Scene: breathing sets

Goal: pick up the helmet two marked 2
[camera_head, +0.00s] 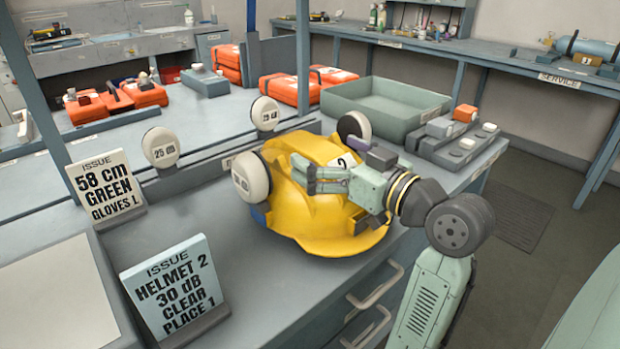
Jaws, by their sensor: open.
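The yellow helmet (325,222) sits on the grey bench near its front edge, with a white label bearing a 2 (345,162) on its upper right. My gripper (303,174) reaches in from the right across the helmet's front, its fingers open and pointing left. The fingers overlap the shell in this view; I cannot tell whether they touch it. My gripper and wrist hide part of the helmet's right side. A round cream ear cup (250,177) stands close against the helmet's left side; I cannot tell whether it is attached.
Cream discs with dB marks (160,147) (265,114) stand behind. A dark-rimmed disc (354,127) is beyond the helmet. Two signs, "HELMET 2 30 dB CLEAR PLACE 1" (174,290) and "58 cm GREEN GLOVES L" (101,187), stand left. A grey-green tray (420,105) lies behind right. Blue posts rise at left.

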